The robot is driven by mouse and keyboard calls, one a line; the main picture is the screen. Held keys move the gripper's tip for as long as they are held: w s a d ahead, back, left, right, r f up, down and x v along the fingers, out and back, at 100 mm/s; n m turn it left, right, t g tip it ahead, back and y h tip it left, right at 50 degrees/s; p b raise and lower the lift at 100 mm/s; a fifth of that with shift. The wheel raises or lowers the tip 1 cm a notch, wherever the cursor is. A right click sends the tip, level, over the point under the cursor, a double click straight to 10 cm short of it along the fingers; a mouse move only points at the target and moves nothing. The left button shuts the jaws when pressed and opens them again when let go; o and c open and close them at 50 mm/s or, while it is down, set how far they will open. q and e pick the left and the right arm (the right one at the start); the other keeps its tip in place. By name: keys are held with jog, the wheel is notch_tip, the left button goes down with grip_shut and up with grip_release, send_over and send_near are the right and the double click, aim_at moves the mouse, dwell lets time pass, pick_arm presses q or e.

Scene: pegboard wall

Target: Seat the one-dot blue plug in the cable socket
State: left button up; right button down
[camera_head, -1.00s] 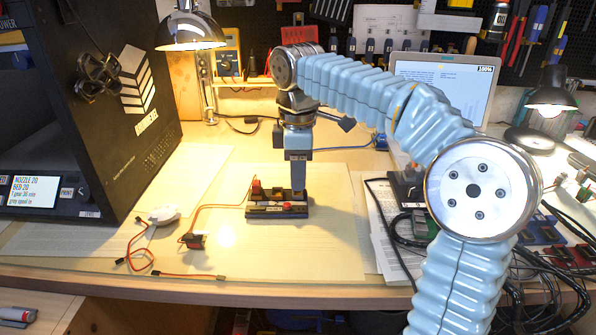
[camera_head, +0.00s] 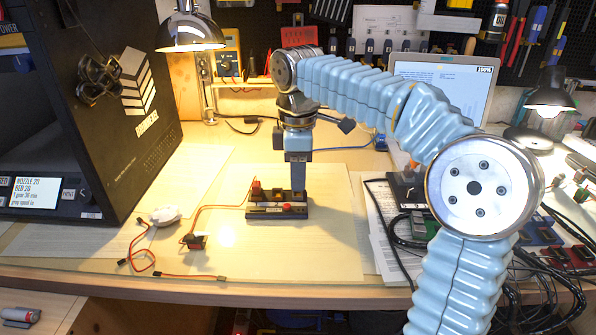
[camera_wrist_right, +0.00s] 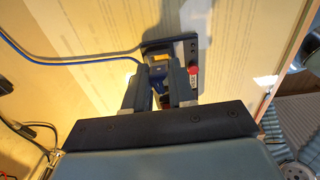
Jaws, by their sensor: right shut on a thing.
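The dark socket block (camera_head: 265,212) with a red button lies on the pale mat; its dark rim shows in the wrist view (camera_wrist_right: 187,46). My right gripper (camera_head: 299,187) points straight down at the block's right part. In the wrist view my right gripper (camera_wrist_right: 160,76) is shut on a blue plug (camera_wrist_right: 155,77), with a blue cable (camera_wrist_right: 60,63) running off to the left. The plug's dots cannot be made out. The fingers hide its lower end, so I cannot tell how deep it sits. My left gripper is not in view.
A red-and-black cable with a small servo (camera_head: 196,241) lies left of the block. A white mouse-shaped thing (camera_head: 164,215) lies near the black printer (camera_head: 120,130). Black cables crowd the right side. The mat's front is clear.

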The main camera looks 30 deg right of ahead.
jog(key=shift+f+b, duration=0.7)
jog(key=shift+f, duration=0.3)
jog(key=c, duration=0.9)
grip_release()
jog(key=shift+o, duration=0.2)
jog(key=shift+r, duration=0.1)
notch_tip(320, 180, up, 3)
jog(key=p, duration=0.3)
jog(key=shift+r, duration=0.95)
